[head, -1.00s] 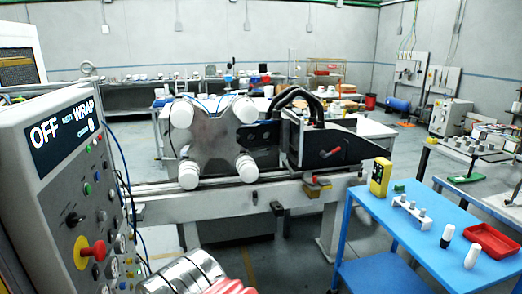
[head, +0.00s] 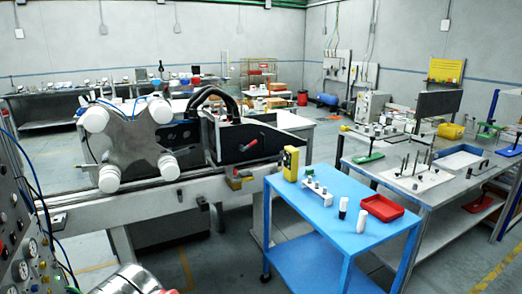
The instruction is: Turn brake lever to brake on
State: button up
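The label magazine (head: 128,138) stands at left centre, a grey X-shaped plate with white rollers at its arms. To its right is a dark housing with a small red-handled lever (head: 250,145) on its sloping side plate. A second small red handle (head: 236,184) sits lower, on the rail front beside a yellowish block. No label is readable on either, so I cannot tell which one is the brake lever. My gripper is not in view; only a silver and red part of what seems to be my arm shows at the bottom left.
A blue cart (head: 330,205) stands right of the magazine, holding a yellow handheld device (head: 291,164), a red tray (head: 382,208) and small bottles. A grey workbench (head: 440,190) is farther right. A control panel (head: 20,235) edges in at left. Floor shows between rail and cart.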

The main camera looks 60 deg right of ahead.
aim_at(250, 145)
jog(key=k, duration=0.75)
jog(key=z, duration=0.4)
jog(key=i, duration=0.9)
jog(key=z, duration=0.8)
jog(key=i, duration=0.7)
jog(key=z, duration=0.7)
jog(key=i, duration=1.3)
jog(key=u, duration=0.2)
